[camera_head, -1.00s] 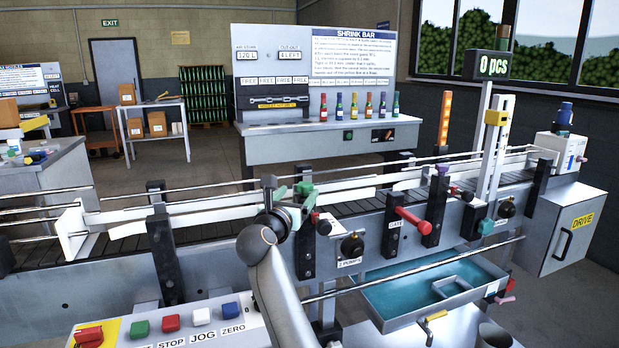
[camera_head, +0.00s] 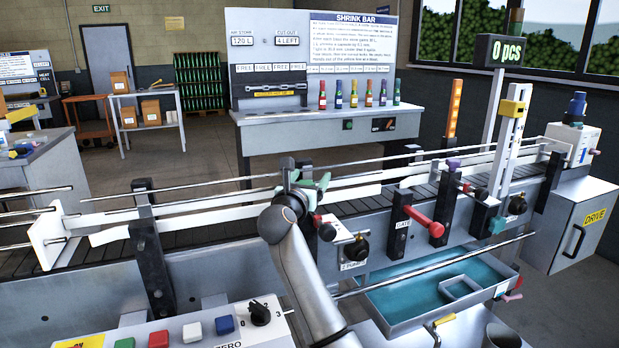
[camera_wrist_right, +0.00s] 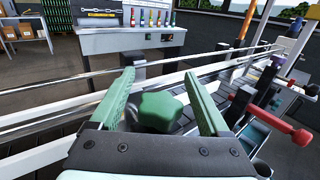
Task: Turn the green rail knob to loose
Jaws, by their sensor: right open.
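The green rail knob (camera_wrist_right: 162,110) is star-shaped and sits by the guide rails. In the right wrist view it lies between the two green fingers of my right gripper (camera_wrist_right: 160,88). The fingers stand apart, one on each side, with visible gaps to the knob. In the head view my right gripper (camera_head: 309,181) is at the near side of the rails, above the conveyor's front edge. There the knob is hard to tell from the green fingers. My left gripper is not in view.
Rails (camera_head: 220,184) run along the conveyor behind the gripper. A black knob (camera_head: 357,248), a red gate handle (camera_head: 424,221) and a black post (camera_head: 150,245) stand along the near side. A teal-lined tray (camera_head: 430,290) is below. A button panel (camera_head: 190,335) is at front left.

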